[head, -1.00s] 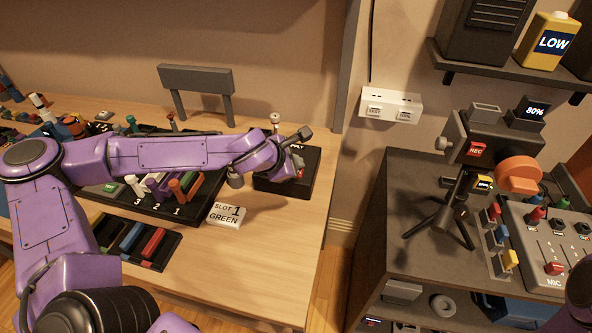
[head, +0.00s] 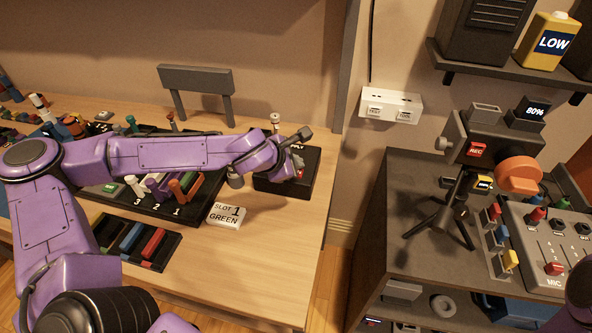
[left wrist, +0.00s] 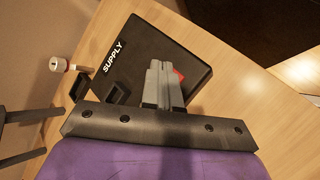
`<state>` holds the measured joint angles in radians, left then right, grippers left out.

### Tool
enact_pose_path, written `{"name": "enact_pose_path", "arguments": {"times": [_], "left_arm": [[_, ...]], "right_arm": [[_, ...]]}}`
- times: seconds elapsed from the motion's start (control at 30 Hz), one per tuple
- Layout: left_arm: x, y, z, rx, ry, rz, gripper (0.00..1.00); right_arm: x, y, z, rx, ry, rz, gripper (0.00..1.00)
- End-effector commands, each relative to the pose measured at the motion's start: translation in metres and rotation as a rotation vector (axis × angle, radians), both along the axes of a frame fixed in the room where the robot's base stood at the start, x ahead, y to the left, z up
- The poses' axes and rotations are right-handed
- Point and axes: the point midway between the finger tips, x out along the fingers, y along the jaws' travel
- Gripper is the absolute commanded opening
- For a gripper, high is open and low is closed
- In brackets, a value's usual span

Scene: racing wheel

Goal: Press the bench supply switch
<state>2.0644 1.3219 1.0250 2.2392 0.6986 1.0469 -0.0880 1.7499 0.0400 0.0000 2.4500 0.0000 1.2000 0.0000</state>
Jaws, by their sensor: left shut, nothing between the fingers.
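The bench supply is a black box marked SUPPLY at the right end of the wooden table, in the head view (head: 304,186) and the left wrist view (left wrist: 190,52). Its red switch shows at the right of the fingers in the left wrist view (left wrist: 178,75), partly hidden by them. My left gripper (left wrist: 158,66) is shut and empty, with its fingertips over the box beside the switch. I cannot tell whether they touch it. In the head view my left gripper (head: 297,161) is mostly hidden by its wrist. My right gripper is out of view.
A SLOT 1 GREEN card (head: 227,215) lies left of the supply. A small white and red post (head: 275,121) stands behind it. A black rack (head: 190,206) with coloured pieces is further left. The table front near the card is clear.

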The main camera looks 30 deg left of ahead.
Motion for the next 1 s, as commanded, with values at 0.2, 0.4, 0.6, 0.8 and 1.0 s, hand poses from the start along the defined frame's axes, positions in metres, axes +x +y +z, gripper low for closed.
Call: {"name": "enact_pose_path", "arguments": {"times": [0.2,0.4,0.6,0.8,1.0], "left_arm": [[0.000,0.000,0.000,0.000,0.000,0.000,0.00],[0.000,0.000,-0.004,0.000,0.000,0.000,0.00],[0.000,0.000,-0.009,0.000,-0.001,-0.001,0.00],[0.000,0.000,-0.009,0.000,0.000,0.000,0.00],[0.000,0.000,-0.010,0.000,0.000,0.000,0.00]], "right_arm": [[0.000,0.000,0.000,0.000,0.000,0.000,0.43],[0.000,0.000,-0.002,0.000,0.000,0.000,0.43],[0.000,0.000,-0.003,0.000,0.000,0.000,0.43],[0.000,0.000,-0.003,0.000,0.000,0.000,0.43],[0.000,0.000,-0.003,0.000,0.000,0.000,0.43]]}}
